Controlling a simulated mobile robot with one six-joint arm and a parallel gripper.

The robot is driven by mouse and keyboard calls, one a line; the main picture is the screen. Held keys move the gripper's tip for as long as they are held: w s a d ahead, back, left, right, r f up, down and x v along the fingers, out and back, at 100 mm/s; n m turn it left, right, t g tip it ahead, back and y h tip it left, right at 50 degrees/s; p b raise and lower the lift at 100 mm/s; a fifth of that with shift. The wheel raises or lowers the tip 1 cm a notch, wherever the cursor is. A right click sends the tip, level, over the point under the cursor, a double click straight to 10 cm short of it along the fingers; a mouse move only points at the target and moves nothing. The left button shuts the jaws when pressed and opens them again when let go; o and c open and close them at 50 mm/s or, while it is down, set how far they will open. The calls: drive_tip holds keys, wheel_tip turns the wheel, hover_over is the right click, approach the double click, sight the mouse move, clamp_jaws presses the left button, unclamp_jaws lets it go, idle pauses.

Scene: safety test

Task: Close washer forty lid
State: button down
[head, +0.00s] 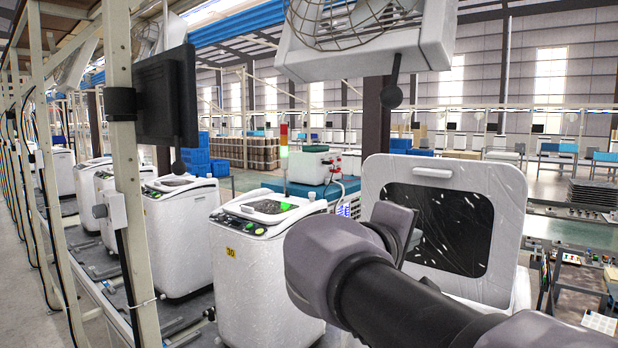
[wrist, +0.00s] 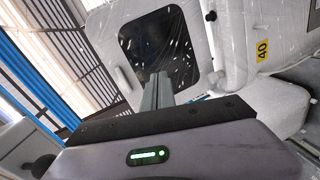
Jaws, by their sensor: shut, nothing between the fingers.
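The washer forty lid (head: 503,215) stands raised, a white plastic-wrapped panel with a dark window, at the right of the head view. It also shows in the wrist view (wrist: 197,27), tilted by the camera. The washer forty body (wrist: 238,38) carries a yellow "40" label at the right of the wrist view. In the head view my arm hides most of that body. My gripper (wrist: 158,84) is shut and empty, its fingers in front of the lid's window in the wrist view. I cannot tell whether they touch the lid.
Washer thirty (head: 262,262) stands to the left with its lid down, and several more washers run farther left. A fan unit (head: 365,45) hangs above. A monitor (head: 166,97) hangs on a post at the left. Parts trays (head: 599,322) lie at the far right.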

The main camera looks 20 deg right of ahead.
sight(435, 158)
wheel_tip(435, 158, up, 10)
drive_tip(key=w+d+n+t+h+p, duration=0.1)
drive_tip(key=w+n+h+p, duration=0.1)
drive_tip(key=w+h, duration=0.1)
drive_tip(key=p+x, duration=0.2)
drive_tip(key=x, duration=1.1)
drive_tip(key=shift+w+d+f, duration=0.1)
drive_tip(key=shift+w+d, duration=0.1)
drive_tip(key=shift+d, duration=0.15)
